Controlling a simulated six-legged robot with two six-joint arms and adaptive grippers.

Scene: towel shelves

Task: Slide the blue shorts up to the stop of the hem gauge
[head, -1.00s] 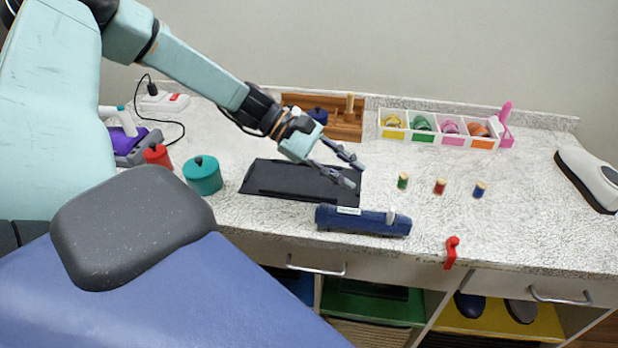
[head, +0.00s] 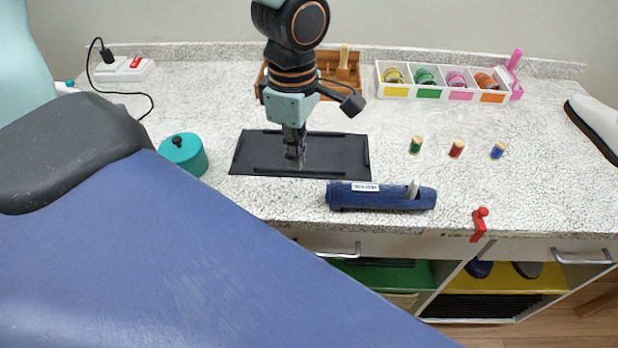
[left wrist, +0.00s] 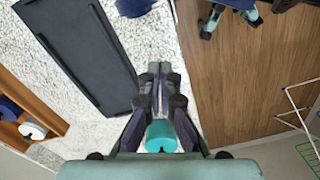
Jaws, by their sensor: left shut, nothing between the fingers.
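A dark blue rolled bundle (head: 345,197) with a white label and a pale knob lies near the counter's front edge; it appears to be the blue shorts. Part of it shows at the top of the left wrist view (left wrist: 134,6). A small red piece (head: 479,224), apparently the gauge's stop, sits on the front edge to the right, beside faint scale marks, apart from the bundle. My left gripper (head: 295,155) points down over the black tray, behind and left of the bundle. Its fingers are shut and empty in the left wrist view (left wrist: 157,85). My right gripper is not visible.
The black tray (head: 335,160) lies behind the bundle. A teal pot (head: 184,154) stands left. Green, red and blue thread spools (head: 416,145) stand right of the tray. A white divided box (head: 440,92) is at the back. The counter between bundle and red piece looks clear.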

